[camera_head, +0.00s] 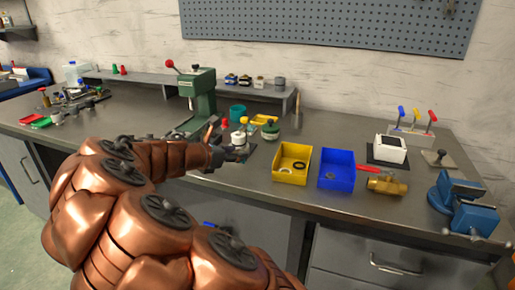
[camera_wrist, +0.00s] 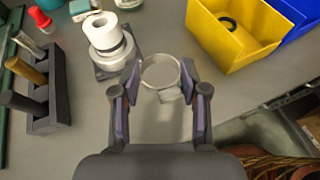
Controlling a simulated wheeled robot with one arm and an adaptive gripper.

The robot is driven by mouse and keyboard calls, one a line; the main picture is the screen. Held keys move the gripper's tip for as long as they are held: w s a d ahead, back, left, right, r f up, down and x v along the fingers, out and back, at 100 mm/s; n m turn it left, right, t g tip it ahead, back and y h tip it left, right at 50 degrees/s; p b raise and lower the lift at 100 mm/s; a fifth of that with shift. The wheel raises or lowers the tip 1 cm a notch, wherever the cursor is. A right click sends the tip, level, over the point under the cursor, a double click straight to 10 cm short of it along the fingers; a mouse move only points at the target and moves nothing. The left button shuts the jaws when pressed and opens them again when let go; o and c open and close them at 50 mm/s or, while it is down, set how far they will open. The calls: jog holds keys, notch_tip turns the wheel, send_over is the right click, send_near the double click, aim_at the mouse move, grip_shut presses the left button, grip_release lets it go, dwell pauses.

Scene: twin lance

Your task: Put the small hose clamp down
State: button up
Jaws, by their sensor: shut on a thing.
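The small hose clamp (camera_wrist: 161,58) is a thin silvery ring with a small block on its near side. My gripper (camera_wrist: 160,82) is shut on it, with the ring between its two fingertips in the wrist view. The clamp appears over the grey bench top (camera_wrist: 170,20); whether it touches the surface I cannot tell. In the head view my gripper (camera_head: 236,152) is over the bench, left of the yellow bin (camera_head: 292,178), and the clamp is too small to make out there.
A white roll on a dark base (camera_wrist: 108,40) stands just left of the clamp. A dark rack with handled tools (camera_wrist: 48,110) is farther left. The yellow bin (camera_wrist: 232,48) holds a dark ring; a blue bin (camera_head: 336,184) stands beside it. A green press (camera_head: 197,95) is behind my gripper.

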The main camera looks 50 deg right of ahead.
send_over(266, 154)
jog(key=shift+s+d+f, duration=0.15)
jog(key=shift+d+f, duration=0.05)
jog(key=shift+f, duration=0.5)
jog(key=shift+d+f+b, duration=0.1)
jog(key=shift+f+b, duration=0.35)
jog(key=shift+f, duration=1.35)
jog(key=shift+f, duration=0.1)
jog(key=o, duration=0.9)
jog(key=shift+o, duration=0.2)
jog(key=shift+a+r, duration=0.35)
jog(key=shift+a, duration=0.05)
jog(key=v, duration=1)
jog(key=shift+a+r+p, duration=0.1)
jog(key=shift+a+p, duration=0.1)
jog(key=shift+p, duration=0.15)
jog(key=shift+a+r, duration=0.15)
jog(key=shift+a, duration=0.2)
